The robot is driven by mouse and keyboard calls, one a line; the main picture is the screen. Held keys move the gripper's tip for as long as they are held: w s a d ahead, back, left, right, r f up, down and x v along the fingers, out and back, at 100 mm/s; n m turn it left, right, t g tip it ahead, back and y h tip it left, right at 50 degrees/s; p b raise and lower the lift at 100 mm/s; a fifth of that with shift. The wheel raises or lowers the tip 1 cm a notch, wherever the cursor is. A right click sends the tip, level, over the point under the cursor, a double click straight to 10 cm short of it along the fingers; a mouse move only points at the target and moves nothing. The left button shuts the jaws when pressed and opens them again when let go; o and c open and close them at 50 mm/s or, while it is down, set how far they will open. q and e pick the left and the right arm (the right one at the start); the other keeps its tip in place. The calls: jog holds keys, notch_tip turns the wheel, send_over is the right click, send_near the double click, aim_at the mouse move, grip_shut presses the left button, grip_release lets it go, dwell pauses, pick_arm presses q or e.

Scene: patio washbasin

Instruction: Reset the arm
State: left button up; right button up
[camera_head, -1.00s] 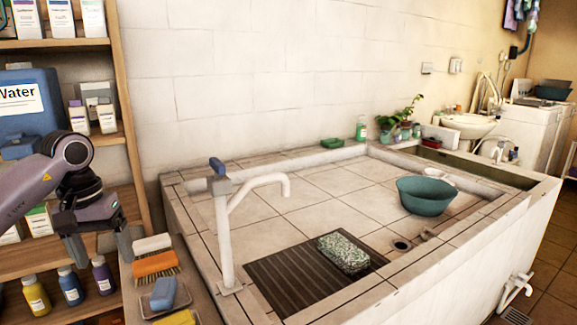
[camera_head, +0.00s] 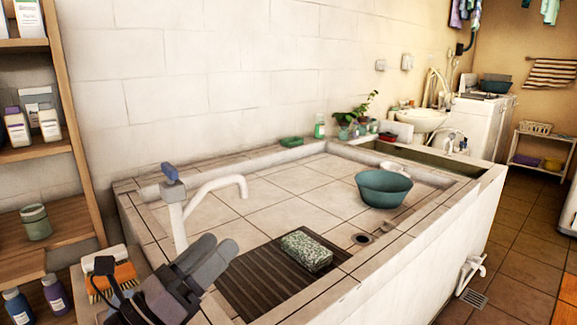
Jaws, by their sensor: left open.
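My left gripper (camera_head: 218,246) is low in the head view, left of centre. Its grey fingers point up and to the right, in front of the near left corner of the tiled basin (camera_head: 140,218). It is open, and I see nothing held between the fingers. It hides part of the tap's foot and of the ledge beside the basin. My right gripper is not in view.
The white tap (camera_head: 178,226) stands close behind my left gripper. A speckled sponge (camera_head: 307,250) lies on the dark slatted rack (camera_head: 262,290). A teal bowl (camera_head: 384,188) sits in the basin. An orange brush (camera_head: 123,275) is left of the gripper, near the shelf (camera_head: 66,130).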

pick_arm(q)
jog(key=s+a+f+n+g+y, duration=0.1)
jog(key=s+a+f+n+y, duration=0.1)
jog(key=a+f+n+y, duration=0.5)
jog(key=s+a+f+n+g+y, duration=0.15)
jog(key=f+n+y, duration=0.25)
jog(key=n, duration=0.8)
jog(key=s+a+f+n+y, duration=0.3)
jog(key=f+n+y, duration=0.25)
jog(key=n, duration=0.35)
jog(key=s+f+n+g+h, duration=0.1)
jog(key=s+f+n+g, duration=0.45)
jog(key=s, duration=0.45)
jog(key=s+f+n+g+h, duration=0.1)
jog(key=s+f+n+g, duration=0.4)
jog(key=s, duration=0.4)
jog(key=w+d+f+m+t+h, duration=0.1)
jog(key=w+d+f+t, duration=0.2)
jog(key=f, duration=0.7)
jog(key=shift+w+t+h, duration=0.35)
jog(key=shift+w+t, duration=1.05)
jog(key=shift+t, duration=0.5)
jog(key=shift+m, duration=0.25)
